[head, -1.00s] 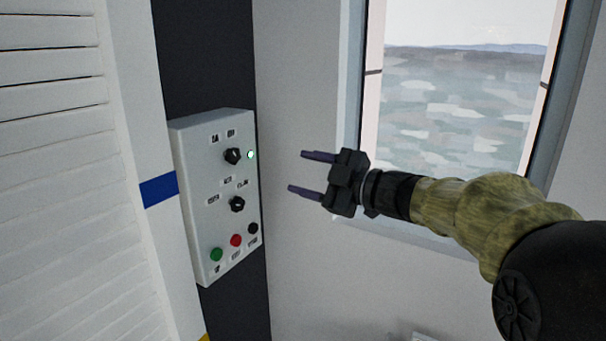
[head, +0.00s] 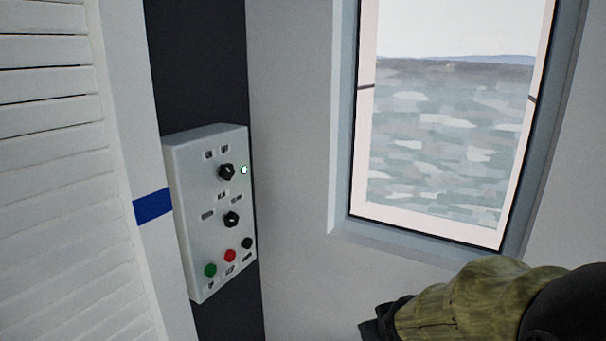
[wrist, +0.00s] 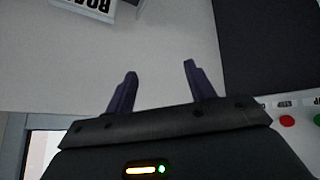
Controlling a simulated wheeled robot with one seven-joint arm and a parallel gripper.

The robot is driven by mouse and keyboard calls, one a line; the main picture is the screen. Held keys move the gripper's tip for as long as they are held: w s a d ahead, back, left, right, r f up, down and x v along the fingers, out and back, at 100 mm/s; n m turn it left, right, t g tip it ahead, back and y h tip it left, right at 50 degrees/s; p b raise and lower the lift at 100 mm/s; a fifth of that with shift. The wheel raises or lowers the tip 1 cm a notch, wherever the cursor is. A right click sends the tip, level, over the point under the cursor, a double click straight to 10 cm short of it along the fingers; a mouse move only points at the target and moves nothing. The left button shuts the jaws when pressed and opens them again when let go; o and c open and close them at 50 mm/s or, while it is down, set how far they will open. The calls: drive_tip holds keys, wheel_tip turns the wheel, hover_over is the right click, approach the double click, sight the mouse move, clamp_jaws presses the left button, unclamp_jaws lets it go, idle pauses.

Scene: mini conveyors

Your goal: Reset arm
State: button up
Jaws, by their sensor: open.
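My gripper (wrist: 158,82) shows in the wrist view with its two dark purple fingers spread apart and nothing between them. In the head view my arm reaches in from the lower right, and only the dark back part of the gripper shows at the bottom edge; its fingers are out of the picture there. The gripper is apart from the white control panel (head: 199,240), which hangs on a dark strip to the left.
The panel has two black knobs, a lit green lamp (head: 244,170), and green (head: 210,271), red (head: 230,256) and black buttons. A window (head: 440,130) is at right, white slats (head: 45,200) at left. The wrist view shows a lettered sign (wrist: 92,8) at the top.

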drive_tip(key=s+f+m+g, duration=0.2)
drive_tip(key=s+f+g, duration=0.3)
drive_tip(key=s, duration=0.6)
drive_tip(key=shift+s+a+f, duration=0.25)
drive_tip(key=shift+a+f, duration=0.1)
drive_tip(key=shift+f, duration=0.15)
drive_tip(key=shift+w, duration=0.1)
idle(0.9)
